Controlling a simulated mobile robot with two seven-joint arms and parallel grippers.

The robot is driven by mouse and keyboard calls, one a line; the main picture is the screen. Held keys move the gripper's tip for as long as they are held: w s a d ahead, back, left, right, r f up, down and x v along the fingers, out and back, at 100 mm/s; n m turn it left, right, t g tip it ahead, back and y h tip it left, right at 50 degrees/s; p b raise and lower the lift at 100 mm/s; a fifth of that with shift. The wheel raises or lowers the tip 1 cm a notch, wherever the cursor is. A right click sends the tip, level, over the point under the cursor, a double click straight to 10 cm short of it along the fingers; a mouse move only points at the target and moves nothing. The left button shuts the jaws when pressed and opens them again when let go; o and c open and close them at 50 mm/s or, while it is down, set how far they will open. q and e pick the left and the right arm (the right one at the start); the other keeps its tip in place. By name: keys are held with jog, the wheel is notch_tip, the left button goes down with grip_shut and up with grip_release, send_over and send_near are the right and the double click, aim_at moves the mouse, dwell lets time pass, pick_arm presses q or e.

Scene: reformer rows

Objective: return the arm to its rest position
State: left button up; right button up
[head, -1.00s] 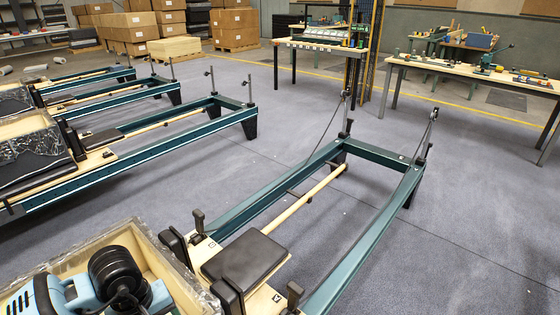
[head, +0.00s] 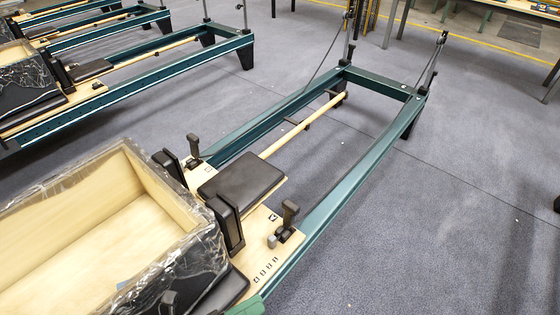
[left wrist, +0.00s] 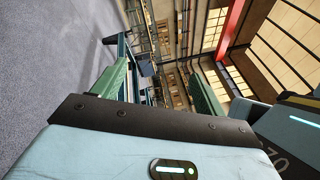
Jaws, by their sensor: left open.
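My left gripper (left wrist: 158,78) shows in the left wrist view with its two green fingers spread apart and nothing seen between them. The pale blue wrist housing fills the bottom of that view. In the head view my left arm does not show clearly; a small green piece at the bottom edge may be a fingertip, but I cannot tell. My right gripper is in neither view.
A teal-framed reformer (head: 360,185) with a black pad (head: 242,183) stands ahead. An open wooden box (head: 75,235) wrapped in clear film lies at lower left. More reformers (head: 120,85) stand at upper left. Grey floor (head: 470,220) is clear at right.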

pick_arm(q)
jog(key=s+a+f+n+t+y+b, duration=0.1)
jog(key=s+a+f+n+t+y, duration=0.15)
jog(key=a+f+n+y, duration=0.6)
jog(key=s+a+f+n+t+y+b, duration=0.15)
jog(key=s+f+n+y, duration=0.35)
jog(key=n, duration=0.9)
jog(key=s+a+f+n+g+y+b, duration=0.2)
jog(key=s+a+f+n+g, duration=0.2)
jog(key=s+f+n+g, duration=0.55)
notch_tip(320, 180, up, 19)
jog(key=n+t+p, duration=0.1)
jog(key=t+p, duration=0.4)
jog(key=p, duration=1.6)
jog(key=shift+w+a, duration=0.3)
jog(key=shift+w, duration=0.15)
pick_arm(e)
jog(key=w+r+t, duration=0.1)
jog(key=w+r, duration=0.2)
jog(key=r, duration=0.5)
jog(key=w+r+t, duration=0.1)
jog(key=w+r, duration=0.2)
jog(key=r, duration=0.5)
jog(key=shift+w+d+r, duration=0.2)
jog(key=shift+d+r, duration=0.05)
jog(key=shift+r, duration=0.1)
pick_arm(q)
jog(key=shift+r+h, duration=0.1)
jog(key=shift+h, duration=0.15)
